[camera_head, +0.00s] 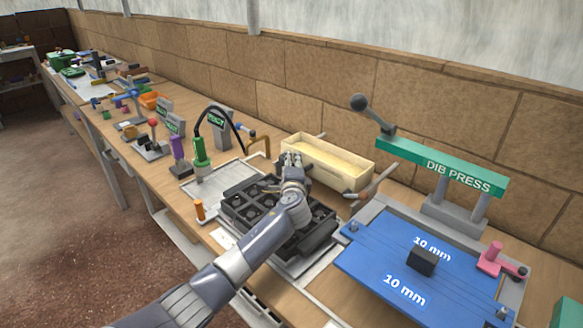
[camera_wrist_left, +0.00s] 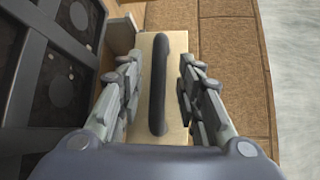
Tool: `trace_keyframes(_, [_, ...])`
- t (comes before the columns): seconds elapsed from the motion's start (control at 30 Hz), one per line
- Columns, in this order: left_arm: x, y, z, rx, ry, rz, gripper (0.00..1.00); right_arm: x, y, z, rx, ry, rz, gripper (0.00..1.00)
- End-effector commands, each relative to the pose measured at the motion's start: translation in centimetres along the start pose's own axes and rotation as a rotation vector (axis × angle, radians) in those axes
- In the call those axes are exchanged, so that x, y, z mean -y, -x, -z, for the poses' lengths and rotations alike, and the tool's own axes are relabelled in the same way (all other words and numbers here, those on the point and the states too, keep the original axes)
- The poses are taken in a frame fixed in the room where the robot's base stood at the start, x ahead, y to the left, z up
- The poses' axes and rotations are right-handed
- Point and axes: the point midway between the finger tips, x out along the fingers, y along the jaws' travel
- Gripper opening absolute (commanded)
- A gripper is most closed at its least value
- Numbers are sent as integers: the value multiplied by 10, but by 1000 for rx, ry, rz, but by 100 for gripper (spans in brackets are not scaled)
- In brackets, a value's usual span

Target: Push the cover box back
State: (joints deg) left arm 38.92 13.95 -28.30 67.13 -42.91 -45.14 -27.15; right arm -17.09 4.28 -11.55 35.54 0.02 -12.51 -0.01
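A long cream box (camera_head: 330,172) with a yellowish top stands at the back of the bench, near the brick wall; I take it to be the cover box. My left gripper (camera_head: 291,160) is at its left end, with my arm passing over the black tray. In the left wrist view, my left gripper (camera_wrist_left: 160,92) is open, its fingers on either side of a dark bar-like handle (camera_wrist_left: 158,85) on a pale face of the box (camera_wrist_left: 146,45). Gaps show between fingers and handle. The handle is hidden in the head view. My right gripper is not in view.
A black tray with round pockets (camera_head: 236,212) lies in front of the box and at the left in the wrist view (camera_wrist_left: 57,90). A brick wall (camera_head: 300,95) is behind.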

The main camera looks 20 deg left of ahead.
Motion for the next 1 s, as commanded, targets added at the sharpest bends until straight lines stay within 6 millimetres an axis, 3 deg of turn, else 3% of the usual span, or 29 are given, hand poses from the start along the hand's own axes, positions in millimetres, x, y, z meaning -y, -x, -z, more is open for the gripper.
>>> trace_keyframes(0.27, [-1,18,1,-2,1,0,33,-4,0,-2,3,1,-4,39])
trace_keyframes(0.8, [-1,98,2,-3,1,-1,33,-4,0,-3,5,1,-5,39])
trace_keyframes(1.0, [0,115,1,-1,-1,0,33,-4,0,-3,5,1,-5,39])
